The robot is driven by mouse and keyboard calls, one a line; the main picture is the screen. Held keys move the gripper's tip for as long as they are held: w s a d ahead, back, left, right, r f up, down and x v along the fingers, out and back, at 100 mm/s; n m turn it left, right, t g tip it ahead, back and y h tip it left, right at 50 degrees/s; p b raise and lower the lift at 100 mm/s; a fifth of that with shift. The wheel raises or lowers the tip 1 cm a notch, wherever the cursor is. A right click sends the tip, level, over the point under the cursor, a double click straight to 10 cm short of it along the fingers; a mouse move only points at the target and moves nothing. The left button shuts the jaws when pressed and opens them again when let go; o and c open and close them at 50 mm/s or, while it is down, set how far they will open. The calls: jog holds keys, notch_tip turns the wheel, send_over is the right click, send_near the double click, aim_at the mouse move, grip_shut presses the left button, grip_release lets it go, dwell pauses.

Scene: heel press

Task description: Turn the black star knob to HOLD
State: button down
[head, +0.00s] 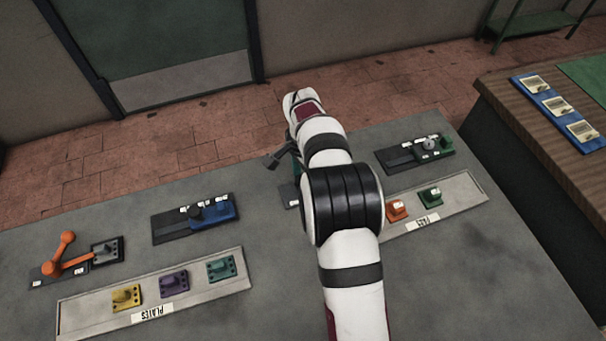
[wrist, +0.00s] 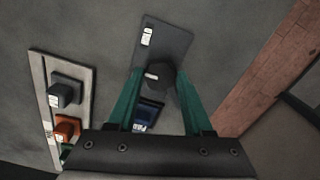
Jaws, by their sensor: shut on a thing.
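The black star knob (wrist: 161,79) sits on a dark grey plate (wrist: 176,42) in the wrist view. My gripper (wrist: 158,71) has its two teal fingers on either side of the knob and is shut on it. A white label lies on the plate's far part, and a small white mark shows at the knob's left; neither can be read, so I cannot tell which setting the knob is at. In the head view my arm hides the knob; only an edge of its plate (head: 289,197) shows left of the black joint.
In the wrist view a blue block (wrist: 149,115) lies between my fingers, and a pale rack (wrist: 41,81) with blocks stands left. In the head view, a blue-and-black fixture (head: 211,212), orange lever (head: 62,254), plates rack (head: 200,294) and gauge fixture (head: 400,159) share the grey bench.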

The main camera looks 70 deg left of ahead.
jog(key=m, duration=0.4)
jog(key=shift+m, duration=0.3)
jog(key=m, duration=0.4)
jog(key=shift+m, duration=0.3)
jog(key=shift+c, duration=1.5)
grip_release()
notch_tip(320, 180, up, 16)
